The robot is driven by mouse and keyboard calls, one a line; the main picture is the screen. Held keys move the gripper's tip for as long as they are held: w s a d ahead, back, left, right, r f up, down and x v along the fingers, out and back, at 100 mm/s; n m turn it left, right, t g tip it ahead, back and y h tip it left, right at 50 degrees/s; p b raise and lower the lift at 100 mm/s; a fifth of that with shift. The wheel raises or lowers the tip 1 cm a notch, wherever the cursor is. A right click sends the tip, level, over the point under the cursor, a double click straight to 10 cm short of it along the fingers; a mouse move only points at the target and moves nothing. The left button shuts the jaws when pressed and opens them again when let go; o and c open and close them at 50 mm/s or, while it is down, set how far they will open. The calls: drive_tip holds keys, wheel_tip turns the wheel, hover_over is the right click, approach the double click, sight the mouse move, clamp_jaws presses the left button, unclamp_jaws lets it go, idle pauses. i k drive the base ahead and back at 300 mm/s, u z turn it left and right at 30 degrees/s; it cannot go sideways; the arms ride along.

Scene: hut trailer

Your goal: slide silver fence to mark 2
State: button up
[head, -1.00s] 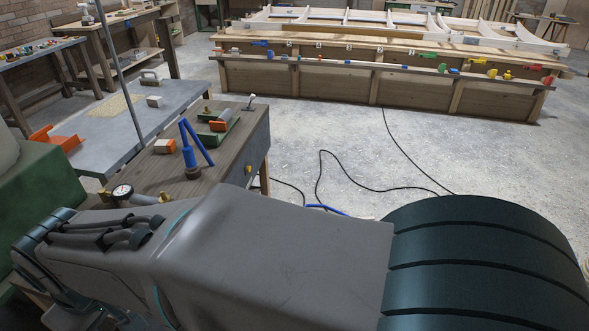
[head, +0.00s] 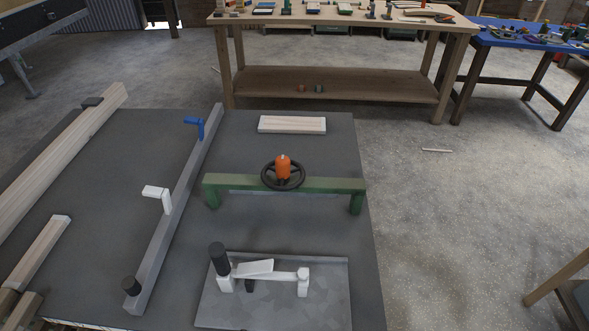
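The silver fence (head: 181,203) is a long grey metal bar in the head view. It lies slantwise on the dark grey bench top (head: 100,245), from near left to far middle. My gripper is not in view.
Right of the fence are a green bridge (head: 240,184) with a black wheel and orange knob, a wooden block (head: 292,124) and a metal plate (head: 230,307) with a white lever. Timber (head: 60,165) lies left. A wooden table (head: 330,85) stands behind, with open floor (head: 450,190) at right.

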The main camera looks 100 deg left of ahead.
sight(139, 289)
drive_tip(key=k, duration=1.9)
drive_tip(key=u, duration=1.6)
